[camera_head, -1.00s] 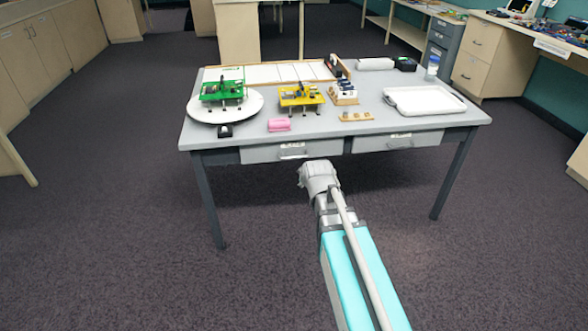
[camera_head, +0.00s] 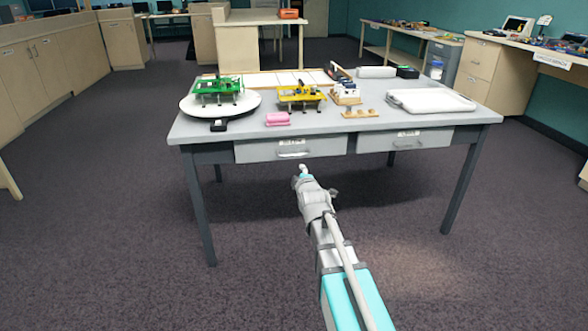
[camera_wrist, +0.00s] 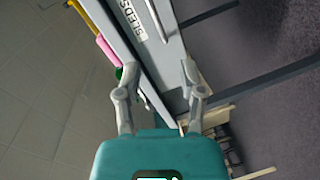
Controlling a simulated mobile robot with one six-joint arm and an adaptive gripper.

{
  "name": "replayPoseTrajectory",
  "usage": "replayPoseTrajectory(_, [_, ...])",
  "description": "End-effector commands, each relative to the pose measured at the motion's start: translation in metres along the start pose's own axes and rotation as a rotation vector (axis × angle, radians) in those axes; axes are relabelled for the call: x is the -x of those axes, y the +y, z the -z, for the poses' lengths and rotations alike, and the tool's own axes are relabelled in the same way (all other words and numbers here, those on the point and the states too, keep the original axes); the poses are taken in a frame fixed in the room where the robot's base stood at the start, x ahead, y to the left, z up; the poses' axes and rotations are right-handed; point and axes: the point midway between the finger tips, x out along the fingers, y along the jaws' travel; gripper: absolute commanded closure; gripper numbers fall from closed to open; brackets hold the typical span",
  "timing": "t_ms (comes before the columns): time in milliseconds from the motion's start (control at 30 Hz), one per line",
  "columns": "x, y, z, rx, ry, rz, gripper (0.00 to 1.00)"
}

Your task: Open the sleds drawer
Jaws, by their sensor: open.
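The sleds drawer (camera_head: 255,152) is the left of two grey drawers under the grey table, and its front looks flush. Its label reads SLEDS in the wrist view (camera_wrist: 133,20). A silver bar handle (camera_head: 293,155) is fixed below the label; it also shows near the top of the wrist view (camera_wrist: 156,20). My gripper (camera_head: 303,171) is below and in front of the drawer in the head view. In the wrist view my gripper (camera_wrist: 159,82) has its two fingers spread, with nothing held. The handle lies beyond the fingertips, apart from them.
A second drawer (camera_head: 430,140) is at the right. On the tabletop (camera_head: 330,128) stand a pink object (camera_head: 277,119), a green model (camera_head: 218,90) on a white disc, a yellow model (camera_head: 300,97) and a white tray (camera_head: 430,101). Carpet in front is clear.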

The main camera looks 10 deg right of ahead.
Motion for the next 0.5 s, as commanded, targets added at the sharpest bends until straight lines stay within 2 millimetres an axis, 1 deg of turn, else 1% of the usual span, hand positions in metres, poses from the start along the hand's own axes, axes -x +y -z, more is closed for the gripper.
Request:
replayPoseTrajectory(33, [-0.007,-0.013,-0.004,0.024,0.009,-0.028,0.49])
replayPoseTrajectory(300, [-0.025,-0.03,-0.009,0.169,0.053,-0.189,0.49])
replayPoseTrajectory(500, [-0.033,-0.038,-0.012,0.258,0.057,-0.292,0.49])
